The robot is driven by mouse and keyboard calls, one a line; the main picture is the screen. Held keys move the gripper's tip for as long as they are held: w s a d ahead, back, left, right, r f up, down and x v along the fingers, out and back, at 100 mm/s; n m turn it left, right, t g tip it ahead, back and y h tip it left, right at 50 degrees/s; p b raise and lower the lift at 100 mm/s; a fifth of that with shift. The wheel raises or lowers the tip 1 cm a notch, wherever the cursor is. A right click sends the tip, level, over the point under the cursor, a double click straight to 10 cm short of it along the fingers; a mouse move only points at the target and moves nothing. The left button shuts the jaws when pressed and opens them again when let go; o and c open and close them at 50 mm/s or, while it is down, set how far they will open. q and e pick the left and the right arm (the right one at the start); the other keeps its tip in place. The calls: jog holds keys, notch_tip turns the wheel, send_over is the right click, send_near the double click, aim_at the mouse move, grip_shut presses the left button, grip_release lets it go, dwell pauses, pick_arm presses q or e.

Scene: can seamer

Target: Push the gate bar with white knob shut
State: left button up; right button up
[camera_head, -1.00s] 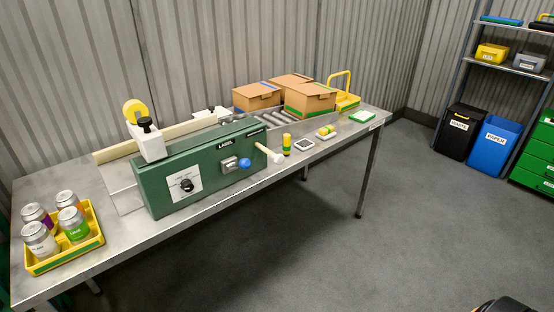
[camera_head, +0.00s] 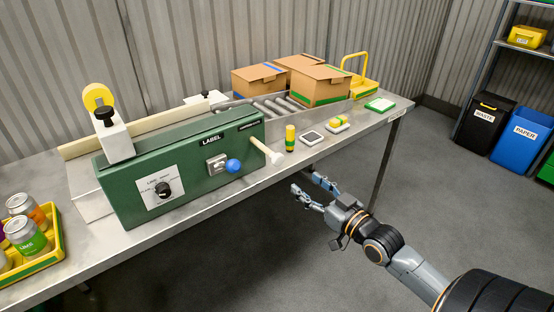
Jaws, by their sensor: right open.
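The gate bar (camera_head: 261,148) is a pale rod ending in a white knob (camera_head: 277,158). It sticks out toward the front from the right end of the green machine (camera_head: 190,170). My right gripper (camera_head: 302,190) is open and empty, in front of the table edge, below and to the right of the knob and apart from it. My left gripper is not in view.
A blue knob (camera_head: 233,166) sits on the machine's front, left of the bar. Cardboard boxes (camera_head: 320,86) stand behind on rollers.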

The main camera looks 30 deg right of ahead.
send_near(280, 162)
jog(key=w, duration=0.5)
jog(key=w+p, duration=0.1)
jog(key=w, duration=0.1)
jog(key=w+a, duration=0.1)
jog(key=w, duration=0.2)
jog(key=shift+w+p, duration=0.3)
jog(key=shift+w, duration=0.1)
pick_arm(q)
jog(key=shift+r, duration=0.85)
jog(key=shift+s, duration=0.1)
pick_arm(e)
grip_shut()
